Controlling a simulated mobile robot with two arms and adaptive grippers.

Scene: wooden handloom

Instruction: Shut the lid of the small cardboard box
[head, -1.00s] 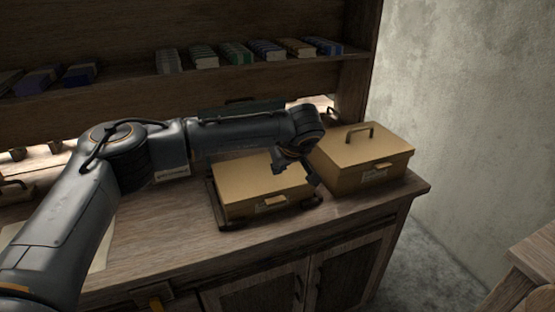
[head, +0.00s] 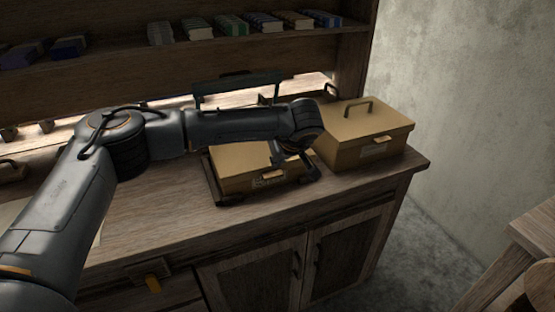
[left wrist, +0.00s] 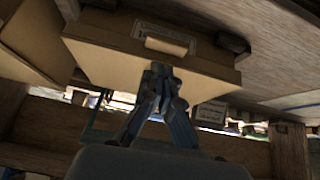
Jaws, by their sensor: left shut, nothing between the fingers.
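The small cardboard box (head: 232,182) is tan, with a pale front tab and a label, and sits in a dark low holder (head: 213,192) on the counter. Its tan top looks flat and down in the head view, partly hidden by my left arm. In the left wrist view the box (left wrist: 110,58) appears upside down, with its tab (left wrist: 166,46) and label. My right gripper is out of view.
A larger tan box (head: 365,138) with a top handle stands close on the right, its lid down. A dark frame (head: 238,90) rises behind the small box. Books (head: 230,26) line the shelf above. The counter front (head: 150,225) is clear.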

